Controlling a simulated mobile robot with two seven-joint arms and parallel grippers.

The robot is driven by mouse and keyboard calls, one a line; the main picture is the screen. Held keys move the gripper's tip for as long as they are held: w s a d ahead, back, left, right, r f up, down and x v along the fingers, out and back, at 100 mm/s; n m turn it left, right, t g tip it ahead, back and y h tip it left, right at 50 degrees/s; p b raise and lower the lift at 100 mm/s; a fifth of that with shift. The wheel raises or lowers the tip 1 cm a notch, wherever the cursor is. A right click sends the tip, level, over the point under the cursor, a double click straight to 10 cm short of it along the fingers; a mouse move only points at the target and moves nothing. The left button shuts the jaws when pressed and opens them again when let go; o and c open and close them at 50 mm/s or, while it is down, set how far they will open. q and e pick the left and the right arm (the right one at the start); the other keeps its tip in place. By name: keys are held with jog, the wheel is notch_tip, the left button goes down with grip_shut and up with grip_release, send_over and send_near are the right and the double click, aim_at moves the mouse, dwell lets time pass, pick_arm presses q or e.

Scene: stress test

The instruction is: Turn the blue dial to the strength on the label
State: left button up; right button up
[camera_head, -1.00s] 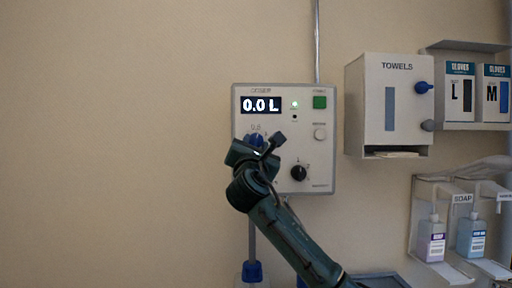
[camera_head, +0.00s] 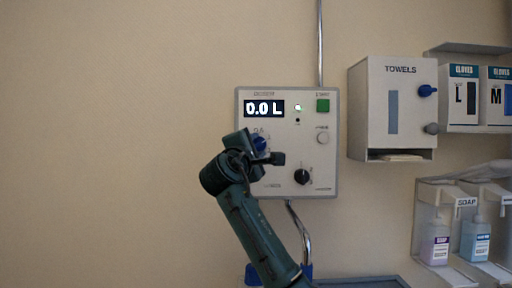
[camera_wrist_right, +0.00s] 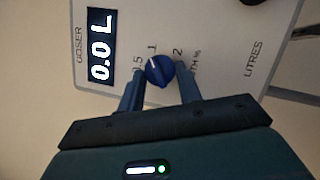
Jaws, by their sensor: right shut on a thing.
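The doser panel (camera_head: 325,165) hangs on the wall, and its display (camera_head: 263,108) reads 0.0 L. The blue dial (camera_wrist_right: 159,71) sits between the two fingers of my right gripper (camera_wrist_right: 158,83), which is shut on it. The dial's white pointer line aims close to the 1 mark, with 0.5 and 2 on either side. My left gripper is not in view. I cannot see a label that gives a strength.
A black dial (camera_head: 302,177), a green button (camera_head: 322,105) and a pale button (camera_head: 322,138) are also on the panel. The towel dispenser (camera_head: 420,115), glove boxes and soap bottles (camera_head: 436,245) are at right. The wall at left is clear.

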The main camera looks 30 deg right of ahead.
jog(key=shift+m, duration=0.3)
dwell(0.4)
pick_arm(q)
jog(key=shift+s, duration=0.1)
pick_arm(e)
jog(key=o, duration=1)
pick_arm(q)
jog(key=b, duration=0.2)
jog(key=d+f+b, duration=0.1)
jog(key=b, duration=0.1)
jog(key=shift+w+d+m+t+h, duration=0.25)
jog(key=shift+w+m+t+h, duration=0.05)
pick_arm(e)
jog(key=v, duration=1.3)
jog(key=shift+a+r, duration=0.1)
jog(key=shift+r, duration=0.1)
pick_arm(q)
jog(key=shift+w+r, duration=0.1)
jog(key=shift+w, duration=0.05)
